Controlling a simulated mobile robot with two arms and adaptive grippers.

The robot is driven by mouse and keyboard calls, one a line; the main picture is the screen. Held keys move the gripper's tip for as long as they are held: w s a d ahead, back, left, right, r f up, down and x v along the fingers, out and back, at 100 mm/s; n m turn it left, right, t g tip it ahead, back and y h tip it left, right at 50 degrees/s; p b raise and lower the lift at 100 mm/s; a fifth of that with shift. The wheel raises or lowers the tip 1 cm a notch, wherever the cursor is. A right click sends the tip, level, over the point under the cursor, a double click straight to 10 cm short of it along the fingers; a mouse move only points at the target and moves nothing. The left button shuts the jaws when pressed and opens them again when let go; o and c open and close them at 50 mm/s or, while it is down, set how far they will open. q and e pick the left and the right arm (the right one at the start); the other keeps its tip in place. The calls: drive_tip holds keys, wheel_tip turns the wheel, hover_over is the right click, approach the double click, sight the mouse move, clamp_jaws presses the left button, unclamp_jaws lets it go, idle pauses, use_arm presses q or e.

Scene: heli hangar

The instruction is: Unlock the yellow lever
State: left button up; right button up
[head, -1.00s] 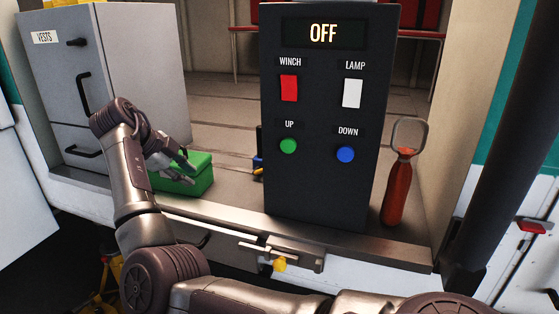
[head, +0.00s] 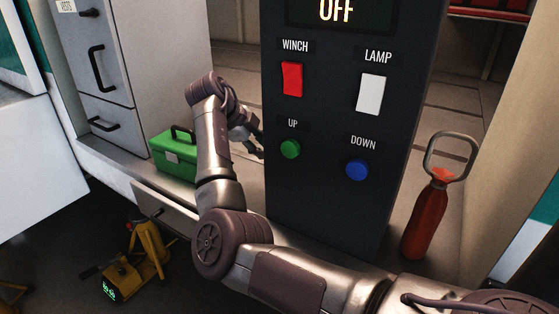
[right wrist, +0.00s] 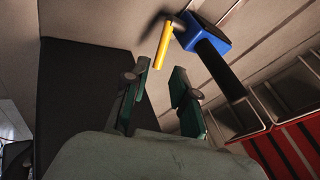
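The yellow lever on the latch below the sill, seen in the earlier head view, is hidden behind my right arm now. My right gripper (head: 254,142) is in front of the open compartment, between the green box and the dark control panel. In the right wrist view my right gripper (right wrist: 161,95) has its two fingers apart with nothing between them. Beyond the fingertips is a yellow rod (right wrist: 163,48) beside a blue and black object (right wrist: 208,45). I cannot tell what the rod belongs to. My left gripper is not in view.
The control panel (head: 335,210) reads OFF and stands close right of my gripper. A green box (head: 174,160) sits on the sill, with a grey cabinet (head: 140,60) behind. A red bottle (head: 427,220) stands at right. A yellow device (head: 150,250) is on the floor.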

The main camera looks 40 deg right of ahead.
drive_tip(key=p+x, duration=0.1)
drive_tip(key=x, duration=0.8)
drive_tip(key=shift+d, duration=0.25)
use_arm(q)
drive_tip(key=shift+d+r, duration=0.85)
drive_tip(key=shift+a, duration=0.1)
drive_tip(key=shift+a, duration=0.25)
use_arm(e)
clamp_jaws()
